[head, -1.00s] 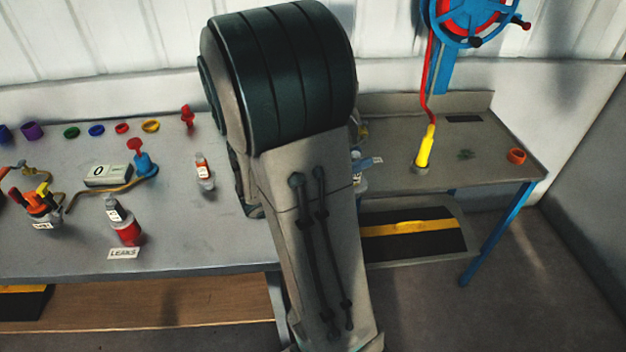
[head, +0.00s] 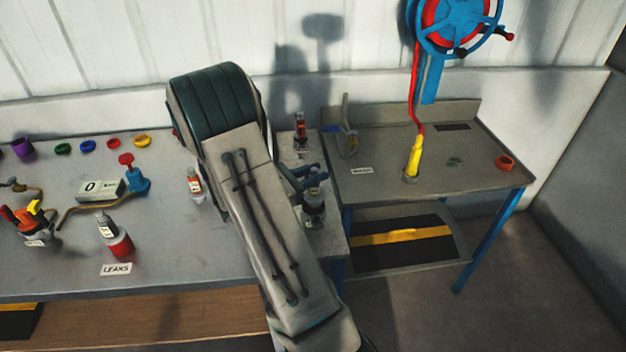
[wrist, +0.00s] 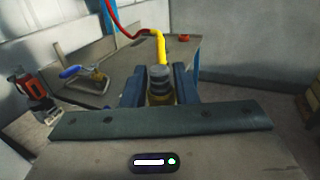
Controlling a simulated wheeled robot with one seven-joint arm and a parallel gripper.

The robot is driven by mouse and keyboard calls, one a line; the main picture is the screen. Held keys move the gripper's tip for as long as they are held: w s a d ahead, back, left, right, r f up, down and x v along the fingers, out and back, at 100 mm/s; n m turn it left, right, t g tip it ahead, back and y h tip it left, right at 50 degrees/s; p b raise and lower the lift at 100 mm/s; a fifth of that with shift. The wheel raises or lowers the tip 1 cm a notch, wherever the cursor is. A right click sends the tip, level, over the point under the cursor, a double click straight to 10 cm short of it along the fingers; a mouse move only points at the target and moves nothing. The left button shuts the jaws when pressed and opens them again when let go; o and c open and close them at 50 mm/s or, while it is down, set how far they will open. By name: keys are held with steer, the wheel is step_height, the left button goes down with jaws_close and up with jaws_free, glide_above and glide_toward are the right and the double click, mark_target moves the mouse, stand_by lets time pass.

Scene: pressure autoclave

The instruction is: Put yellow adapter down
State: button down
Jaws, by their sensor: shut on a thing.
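In the wrist view my gripper (wrist: 158,88) is shut on a short upright cylinder with a grey ribbed top and a dull yellow lower part, which I take for the yellow adapter (wrist: 160,76). Its lower end is hidden behind the gripper body. In the head view my arm covers most of the gripper; dark blue fingers (head: 309,180) show just right of the arm, above the right end of the bench. I cannot tell whether the adapter touches a surface.
The grey bench (head: 180,262) holds a red bottle (head: 300,130) at its back right, coloured rings and a LEAKS label. The side table (head: 440,195) carries a yellow nozzle (head: 414,158), an orange ring (head: 504,163) and a blue-handled tool (wrist: 90,78).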

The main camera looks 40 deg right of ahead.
steer(key=shift+f, duration=1.1)
steer(key=c, duration=1.1)
jaws_free()
steer(key=shift+c, duration=0.2)
steer(key=w+a+b, duration=0.2)
steer(key=a, duration=1)
steer(key=s+a+r+m+g+y, duration=0.1)
steer(key=s+a+r+m+y, duration=0.2)
steer(key=s+m+y, duration=0.7)
steer(key=s+a+r+m+t+y, duration=0.2)
steer(key=a+m+t+y, duration=0.1)
steer(key=a+y, duration=0.1)
steer(key=s+a+r+m+t+y, duration=0.2)
steer(key=s+a+m+t+y, duration=0.1)
steer(key=a, duration=0.4)
steer(key=shift+s+a+r+t+y, duration=0.2)
steer(key=shift+a+r+t+y, duration=0.05)
steer(key=shift+t+y, duration=0.15)
